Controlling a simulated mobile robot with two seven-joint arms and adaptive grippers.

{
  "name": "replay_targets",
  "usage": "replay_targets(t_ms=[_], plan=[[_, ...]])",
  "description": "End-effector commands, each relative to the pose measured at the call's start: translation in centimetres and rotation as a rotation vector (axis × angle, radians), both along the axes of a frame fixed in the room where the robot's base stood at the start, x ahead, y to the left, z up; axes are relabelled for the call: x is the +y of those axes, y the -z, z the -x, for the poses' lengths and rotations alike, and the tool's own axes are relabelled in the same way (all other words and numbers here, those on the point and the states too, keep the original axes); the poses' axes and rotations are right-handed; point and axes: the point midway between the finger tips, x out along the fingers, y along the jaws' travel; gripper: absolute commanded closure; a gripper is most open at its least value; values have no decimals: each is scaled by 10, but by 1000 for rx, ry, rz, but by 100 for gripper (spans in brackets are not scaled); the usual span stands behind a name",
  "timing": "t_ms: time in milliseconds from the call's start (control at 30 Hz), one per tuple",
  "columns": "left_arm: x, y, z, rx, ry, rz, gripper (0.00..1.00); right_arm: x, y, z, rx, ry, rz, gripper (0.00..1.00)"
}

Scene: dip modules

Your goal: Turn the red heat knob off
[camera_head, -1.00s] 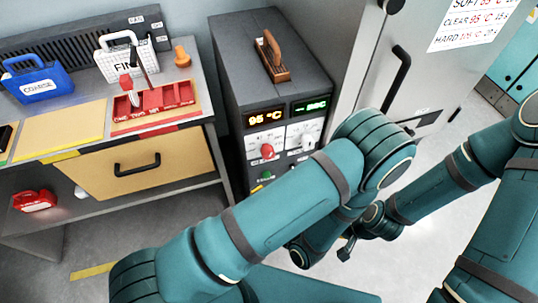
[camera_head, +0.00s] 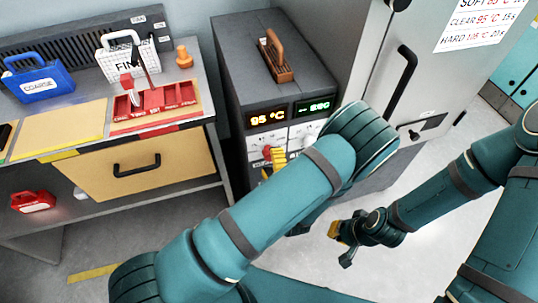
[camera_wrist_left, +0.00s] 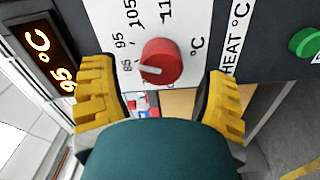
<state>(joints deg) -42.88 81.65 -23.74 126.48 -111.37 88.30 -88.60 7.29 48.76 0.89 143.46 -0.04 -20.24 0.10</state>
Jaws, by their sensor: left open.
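The red heat knob (camera_wrist_left: 161,60) is on the white "HEAT °C" dial plate in the left wrist view. Its white pointer mark faces the lower-numbered side of the scale, near 85. In the head view the knob (camera_head: 267,152) is partly hidden by my left gripper. My left gripper (camera_head: 273,162) is at the front of the grey heater unit. Its yellow fingers (camera_wrist_left: 158,97) are open, one on either side of the knob, with gaps to it. My right gripper (camera_head: 343,243) hangs low over the floor, away from the unit; its opening is unclear.
The heater unit (camera_head: 265,85) has an orange 95 °C display (camera_head: 267,118) and a green display (camera_head: 314,105). A green button (camera_wrist_left: 304,42) is to the right in the wrist view. A workbench (camera_head: 190,150) stands left, a grey cabinet with a black handle (camera_head: 403,78) right.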

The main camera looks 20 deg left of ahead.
Motion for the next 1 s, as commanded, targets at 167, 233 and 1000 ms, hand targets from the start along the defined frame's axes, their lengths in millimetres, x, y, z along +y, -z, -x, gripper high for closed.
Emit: replay_targets(t_ms=[167,233,1000], plan=[[11,0,-16,-1,-2,2,26,0,3,-1,-2,1,0,100],[13,0,-18,-1,-1,1,26,0,3,-1,-2,1,0,100],[14,0,-20,-2,-1,1,94,0,3,-1,-2,1,0,100]])
